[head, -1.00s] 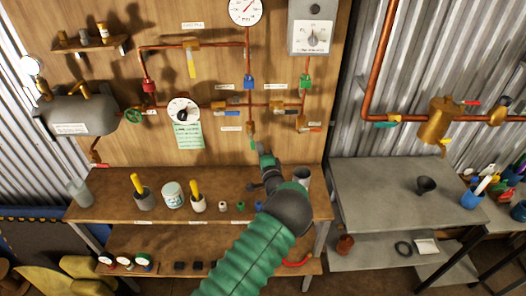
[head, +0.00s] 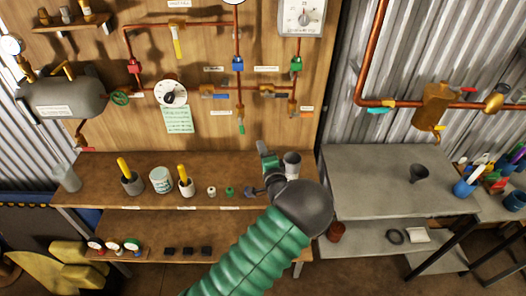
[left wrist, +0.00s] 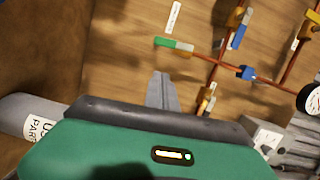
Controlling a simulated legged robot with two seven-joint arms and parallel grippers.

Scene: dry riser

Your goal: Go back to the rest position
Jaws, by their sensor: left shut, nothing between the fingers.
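My left gripper (head: 264,152) reaches up over the right part of the wooden bench in the head view, at the end of my green sleeved arm. It is shut and holds nothing. Its fingers also show in the left wrist view (left wrist: 162,92), in front of the wooden pipe board. In the head view a grey cup (head: 292,163) stands just right of the gripper, partly hidden by my wrist. My right gripper is not in view.
The wooden bench (head: 100,185) holds cups with yellow handles (head: 130,182), a white tub (head: 161,181) and small fittings. Copper pipes with valves cover the board (head: 210,20) behind. A grey table (head: 370,170) with a dark funnel (head: 419,173) stands right; much of its top is clear.

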